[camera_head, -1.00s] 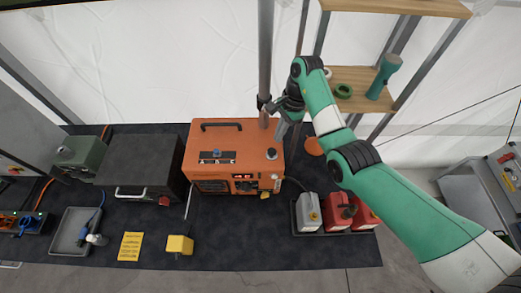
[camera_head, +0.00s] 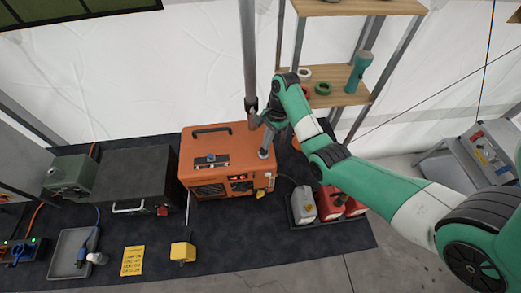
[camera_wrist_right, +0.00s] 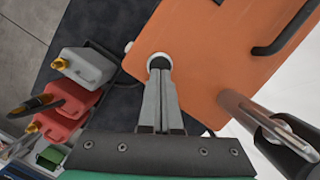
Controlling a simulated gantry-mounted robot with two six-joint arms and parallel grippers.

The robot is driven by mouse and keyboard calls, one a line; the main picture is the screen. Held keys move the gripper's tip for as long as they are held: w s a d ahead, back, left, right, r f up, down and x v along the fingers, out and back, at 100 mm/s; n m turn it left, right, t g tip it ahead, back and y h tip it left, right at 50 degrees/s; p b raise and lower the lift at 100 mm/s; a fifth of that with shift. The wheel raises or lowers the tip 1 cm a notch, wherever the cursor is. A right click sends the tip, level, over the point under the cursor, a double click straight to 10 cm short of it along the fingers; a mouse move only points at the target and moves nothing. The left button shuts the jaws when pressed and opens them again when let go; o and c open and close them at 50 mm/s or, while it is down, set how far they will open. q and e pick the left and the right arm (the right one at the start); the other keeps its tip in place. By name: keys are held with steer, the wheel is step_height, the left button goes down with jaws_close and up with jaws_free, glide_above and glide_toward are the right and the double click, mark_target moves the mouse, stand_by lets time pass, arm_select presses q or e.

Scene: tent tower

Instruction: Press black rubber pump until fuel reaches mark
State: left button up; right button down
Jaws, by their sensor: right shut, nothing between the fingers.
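The orange generator (camera_head: 215,153) stands on the dark table, with a handle and a small panel on top. My right gripper (camera_head: 263,153) points down at the top's front right corner, its fingers closed with nothing between them. In the right wrist view, the closed fingertips (camera_wrist_right: 159,65) cover most of a round fitting with a pale ring (camera_wrist_right: 160,54), where the black pump shows in the earlier frame. I cannot tell whether the pump is pressed down. The fuel level and its mark cannot be made out. My left gripper is not in view.
A grey pole (camera_head: 249,60) rises behind the generator and is close to my right gripper. A tray (camera_head: 316,222) with one grey and two red canisters stands at the right. A dark box (camera_head: 135,175) stands left of the generator. A yellow block (camera_head: 183,252) lies in front.

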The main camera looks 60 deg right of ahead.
step_height(320, 180, down, 2)
steer(key=shift+f+b, duration=0.15)
steer(key=shift+b, duration=1)
steer(key=shift+d+r+p, duration=0.1)
steer(key=shift+r+p, duration=0.2)
steer(key=shift+s+d+r, duration=0.25)
steer(key=shift+s+d, duration=0.1)
steer(key=shift+d, duration=0.3)
steer(key=shift+s+d+r, duration=0.2)
steer(key=shift+s+d, duration=0.1)
steer(key=shift+d, duration=0.3)
